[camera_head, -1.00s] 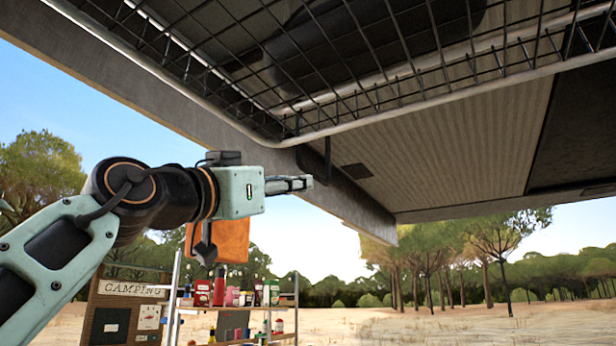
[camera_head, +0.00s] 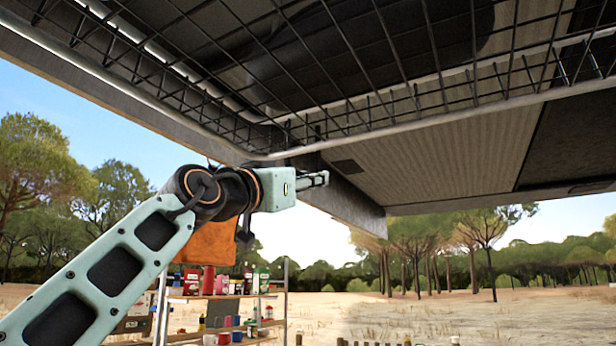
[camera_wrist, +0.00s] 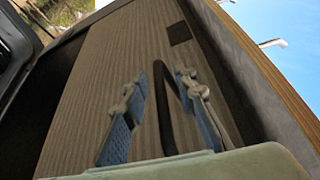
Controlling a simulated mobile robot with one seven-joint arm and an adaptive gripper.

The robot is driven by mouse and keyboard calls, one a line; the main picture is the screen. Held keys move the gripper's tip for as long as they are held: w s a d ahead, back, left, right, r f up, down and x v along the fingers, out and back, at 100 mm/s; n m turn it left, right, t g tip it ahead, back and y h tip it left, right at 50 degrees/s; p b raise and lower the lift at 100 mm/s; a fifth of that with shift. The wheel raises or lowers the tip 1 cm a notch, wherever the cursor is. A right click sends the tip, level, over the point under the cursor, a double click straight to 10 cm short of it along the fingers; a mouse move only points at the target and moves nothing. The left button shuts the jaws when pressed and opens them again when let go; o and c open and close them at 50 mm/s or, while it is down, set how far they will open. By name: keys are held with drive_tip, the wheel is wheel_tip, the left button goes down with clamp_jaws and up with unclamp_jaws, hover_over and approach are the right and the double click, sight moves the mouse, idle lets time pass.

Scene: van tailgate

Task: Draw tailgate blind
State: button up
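My gripper (camera_head: 318,180) is raised under the raised tailgate, near its left edge beam. In the wrist view its two blue-grey fingers (camera_wrist: 163,78) stand apart, with no object visibly pinched between them. A black strap or handle loop (camera_wrist: 164,115) shows between the fingers against the ribbed lining; I cannot tell how far beyond the fingertips it is. In the head view my gripper hides most of that area. The ribbed beige panel (camera_head: 440,165) spans the tailgate underside. I cannot tell which part is the blind.
A wire mesh rack (camera_head: 350,105) with a pale tube rim hangs above my gripper. An orange cloth-like piece (camera_head: 212,243) is behind my arm. A shelf unit with camping goods (camera_head: 222,297) stands beyond on dry ground. Open air lies below the tailgate.

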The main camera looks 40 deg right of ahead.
drive_tip(key=shift+c, duration=0.7)
clamp_jaws()
drive_tip(key=s, duration=0.1)
drive_tip(key=s+d+b, duration=0.1)
drive_tip(key=s, duration=0.2)
drive_tip(key=shift+s+d+f, duration=0.1)
drive_tip(key=shift+s+d, duration=0.1)
drive_tip(key=shift+d, duration=0.2)
drive_tip(key=shift+o, duration=0.7)
unclamp_jaws()
